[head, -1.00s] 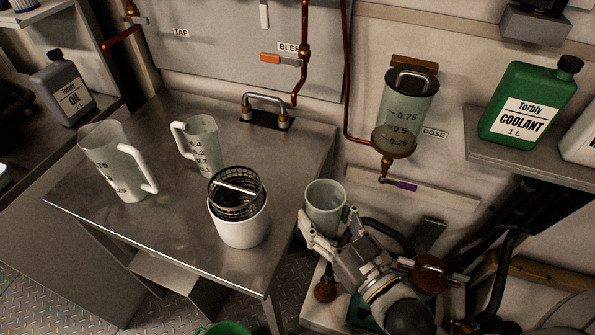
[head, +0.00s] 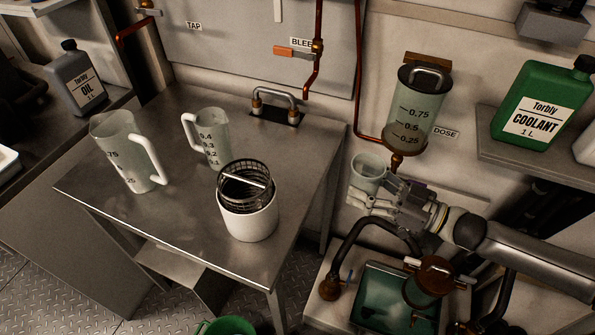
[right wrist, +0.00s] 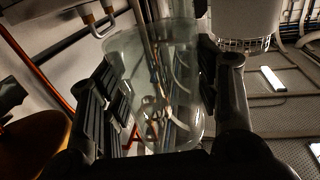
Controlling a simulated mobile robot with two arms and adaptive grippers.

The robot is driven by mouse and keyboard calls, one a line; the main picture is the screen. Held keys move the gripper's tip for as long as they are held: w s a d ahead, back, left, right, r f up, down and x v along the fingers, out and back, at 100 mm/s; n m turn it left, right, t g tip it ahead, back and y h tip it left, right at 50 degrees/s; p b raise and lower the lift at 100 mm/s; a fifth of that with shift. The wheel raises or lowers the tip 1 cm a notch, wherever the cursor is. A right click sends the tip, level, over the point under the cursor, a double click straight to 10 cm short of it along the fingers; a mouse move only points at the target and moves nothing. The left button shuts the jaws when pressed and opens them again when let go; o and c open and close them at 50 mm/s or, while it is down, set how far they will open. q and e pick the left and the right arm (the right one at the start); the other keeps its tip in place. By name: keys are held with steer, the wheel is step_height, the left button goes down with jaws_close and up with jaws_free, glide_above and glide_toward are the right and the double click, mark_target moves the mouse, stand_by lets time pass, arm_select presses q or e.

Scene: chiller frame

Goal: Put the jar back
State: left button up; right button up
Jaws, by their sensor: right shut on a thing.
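The jar (head: 368,172), a small clear glass, is held in my right gripper (head: 378,197) in the head view, just below and left of the dose cylinder. It looks roughly upright. In the right wrist view the jar (right wrist: 160,85) sits between both fingers of the right gripper (right wrist: 155,110), which are shut on it. It looks empty, though the glass reflections make this hard to tell. My left gripper does not show.
The dose cylinder (head: 414,108) hangs on the wall above the jar. The steel table (head: 180,225) holds a large jug (head: 122,155), a smaller jug (head: 212,140) and a white pot with a mesh basket (head: 248,215). A green coolant bottle (head: 540,105) stands on the right shelf. A green-filled tank (head: 385,290) is below.

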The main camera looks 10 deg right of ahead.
steer(key=shift+w+d+r, duration=0.25)
steer(key=shift+w+d, duration=0.05)
steer(key=shift+d, duration=0.35)
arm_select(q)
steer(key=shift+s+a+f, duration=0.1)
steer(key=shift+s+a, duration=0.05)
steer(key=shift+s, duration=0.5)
